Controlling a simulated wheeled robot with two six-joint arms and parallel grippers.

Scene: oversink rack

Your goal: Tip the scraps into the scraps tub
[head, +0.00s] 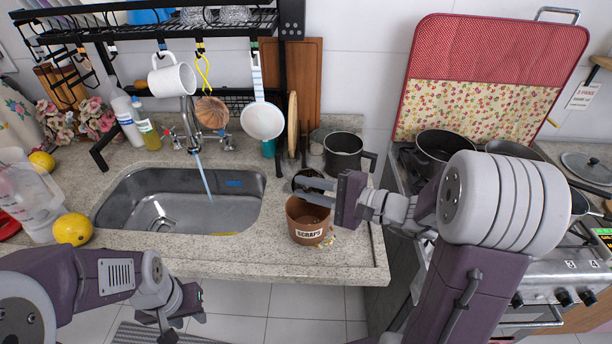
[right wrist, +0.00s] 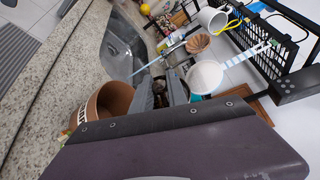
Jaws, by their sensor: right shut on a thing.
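The brown scraps tub (head: 308,228), labelled SCRAPS, stands on the counter right of the sink; it also shows in the right wrist view (right wrist: 112,101). My right gripper (head: 312,190) is just above and behind the tub's mouth, shut on a dark round dish (head: 304,178). The gripper hides much of the dish, so its tilt and contents cannot be made out. In the right wrist view the gripper (right wrist: 162,94) is beside the tub's rim. Small coloured bits (head: 326,242) lie at the tub's foot. My left gripper (head: 184,318) hangs low before the counter, apparently open and empty.
The sink (head: 165,228) with running water is left of the tub. A dark pot (head: 343,152) stands behind it, and the stove (head: 555,300) is at right. The rack (head: 150,30) holds a hanging mug and white pan. A lemon (head: 73,229) sits at left.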

